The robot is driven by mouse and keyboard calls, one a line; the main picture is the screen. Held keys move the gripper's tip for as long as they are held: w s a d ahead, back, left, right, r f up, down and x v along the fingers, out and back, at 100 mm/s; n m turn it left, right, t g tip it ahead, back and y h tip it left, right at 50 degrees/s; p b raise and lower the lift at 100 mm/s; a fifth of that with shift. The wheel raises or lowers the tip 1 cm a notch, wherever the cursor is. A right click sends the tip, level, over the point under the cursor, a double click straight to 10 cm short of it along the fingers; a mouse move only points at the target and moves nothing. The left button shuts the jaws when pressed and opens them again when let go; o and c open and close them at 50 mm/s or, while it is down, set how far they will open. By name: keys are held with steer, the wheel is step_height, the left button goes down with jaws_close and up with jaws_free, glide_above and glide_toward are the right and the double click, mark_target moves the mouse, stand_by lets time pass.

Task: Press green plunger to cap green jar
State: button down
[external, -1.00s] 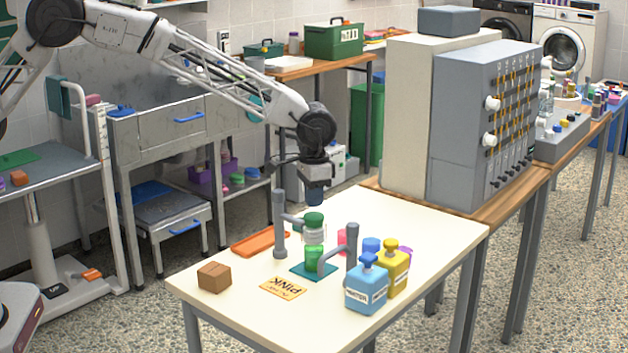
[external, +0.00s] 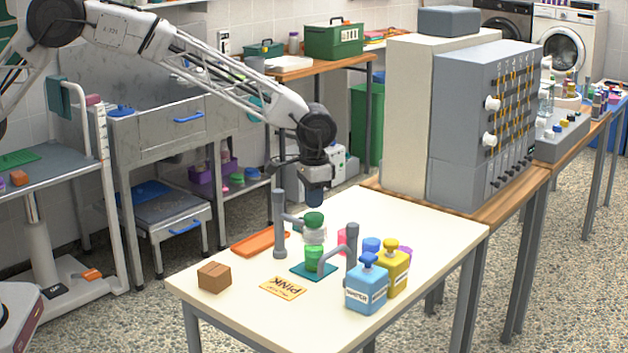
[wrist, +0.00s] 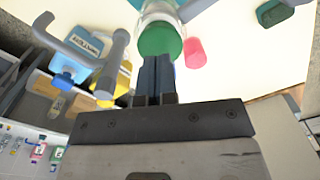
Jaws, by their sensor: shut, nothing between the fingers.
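The green plunger (external: 313,219) is a round green knob on top of a clear cylinder, held by an arm from a grey post (external: 279,225). Below it the green jar (external: 313,256) stands on a teal mat (external: 298,269). My gripper (external: 315,204) is shut and empty, pointing down just above the plunger knob. In the wrist view the shut fingers (wrist: 153,76) reach to the edge of the green plunger knob (wrist: 159,41). I cannot tell whether they touch it. The jar is hidden in the wrist view.
A second grey post (external: 352,248) with a bent arm stands right of the jar. Blue (external: 367,285) and yellow (external: 396,268) pump bottles stand beside it. The table's front is clear.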

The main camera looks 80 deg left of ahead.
mark_target(314, 215)
steer(key=shift+f, duration=1.65)
steer(key=shift+r, duration=1.75)
steer(key=shift+r, duration=0.15)
step_height(314, 215, up, 6)
steer(key=shift+f, duration=0.1)
stand_by(0.5)
